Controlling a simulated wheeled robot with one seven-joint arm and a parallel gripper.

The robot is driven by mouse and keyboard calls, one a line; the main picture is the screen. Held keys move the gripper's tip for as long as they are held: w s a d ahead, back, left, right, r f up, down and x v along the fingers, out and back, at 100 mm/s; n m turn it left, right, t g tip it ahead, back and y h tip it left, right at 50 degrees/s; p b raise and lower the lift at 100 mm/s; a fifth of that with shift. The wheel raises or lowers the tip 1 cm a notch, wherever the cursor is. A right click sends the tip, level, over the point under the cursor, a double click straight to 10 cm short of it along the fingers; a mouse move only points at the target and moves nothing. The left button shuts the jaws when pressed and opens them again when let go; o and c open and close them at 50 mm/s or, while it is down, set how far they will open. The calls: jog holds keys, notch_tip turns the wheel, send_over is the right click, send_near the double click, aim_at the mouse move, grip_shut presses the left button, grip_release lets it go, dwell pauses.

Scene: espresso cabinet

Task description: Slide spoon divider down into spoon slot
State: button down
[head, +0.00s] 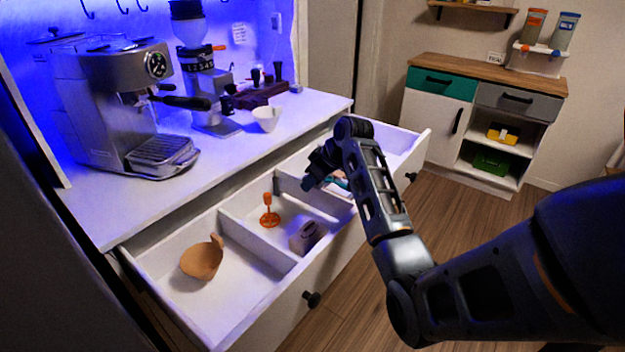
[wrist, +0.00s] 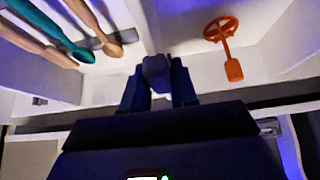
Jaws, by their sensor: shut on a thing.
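My gripper (head: 316,174) is over the pulled-out drawer, beside the spoon section. In the wrist view, my gripper (wrist: 157,88) is shut on a grey, rounded piece (wrist: 155,70), which looks like the grip of the spoon divider. A white divider wall (wrist: 149,32) runs away just beyond it, with spoons on its left and an orange tool on its right. In the head view, the divider wall (head: 313,211) stands below my gripper. Whether the held piece joins this wall, and how deep it sits in the slot, I cannot tell.
Wooden and teal spoons (wrist: 45,30) lie left of the wall. The orange tool (head: 269,212), a grey block (head: 307,237) and a brown filter-like item (head: 202,259) lie in other compartments. The counter with the espresso machine (head: 115,100) overhangs the drawer's back.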

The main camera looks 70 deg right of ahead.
jog(key=shift+f+b, duration=0.4)
jog(key=shift+f, duration=0.35)
jog(key=c, duration=0.8)
grip_release()
jog(key=v, duration=0.7)
jog(key=shift+s+a+r, duration=0.1)
jog(key=shift+s+r, duration=0.1)
jog(key=shift+r, duration=0.1)
